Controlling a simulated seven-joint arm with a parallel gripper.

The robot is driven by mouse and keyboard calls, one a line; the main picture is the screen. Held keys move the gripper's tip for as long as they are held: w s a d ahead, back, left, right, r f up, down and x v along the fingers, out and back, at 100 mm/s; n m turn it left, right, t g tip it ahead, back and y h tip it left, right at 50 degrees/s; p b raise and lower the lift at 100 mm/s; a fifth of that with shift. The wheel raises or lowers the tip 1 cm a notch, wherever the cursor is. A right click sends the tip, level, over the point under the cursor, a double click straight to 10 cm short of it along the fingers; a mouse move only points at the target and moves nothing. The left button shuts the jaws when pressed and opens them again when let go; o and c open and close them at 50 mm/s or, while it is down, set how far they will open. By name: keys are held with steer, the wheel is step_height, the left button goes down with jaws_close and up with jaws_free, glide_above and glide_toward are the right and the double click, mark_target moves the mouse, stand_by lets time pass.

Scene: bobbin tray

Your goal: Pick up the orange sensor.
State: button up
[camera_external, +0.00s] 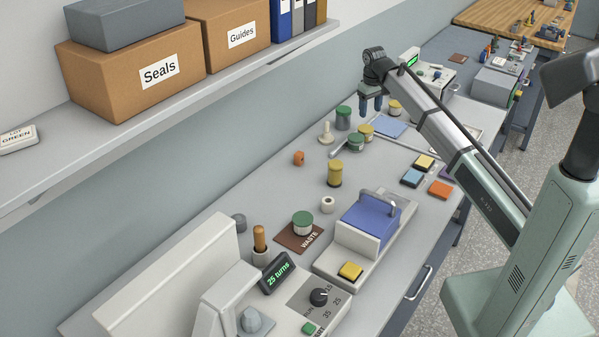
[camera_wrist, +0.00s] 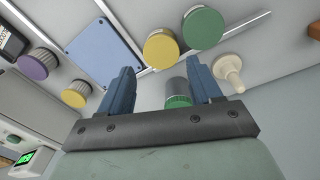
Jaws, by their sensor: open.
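The orange sensor (camera_external: 299,158) is a small orange block with a dark spot on its face. It sits on the bench near the wall in the external view, left of the cream peg. An orange-brown piece, which looks like the same sensor, is cut off at the right edge of the wrist view (camera_wrist: 314,28). My gripper (camera_external: 371,104) is above the back part of the bench, beyond the sensor and to its right. Its blue fingers also show in the wrist view (camera_wrist: 160,76), spread apart with nothing gripped between them.
A cream peg (camera_external: 326,133), a yellow-topped bobbin (camera_external: 366,132) and a green-topped bobbin (camera_external: 355,141) stand between gripper and sensor. A grey, green-banded bobbin (camera_wrist: 177,92) is near my fingers. A yellow bobbin (camera_external: 335,174) stands nearer the camera. The shelf (camera_external: 200,105) overhangs on the left.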

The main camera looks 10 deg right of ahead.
steer(key=s+a+r+n, duration=0.1)
steer(key=s+a+n, duration=0.15)
steer(key=a, duration=1.15)
steer(key=n, duration=0.3)
glide_above(299, 153)
steer(key=shift+m, duration=0.25)
step_height(299, 153, down, 13)
steer(key=shift+r, duration=0.1)
steer(key=c, duration=1)
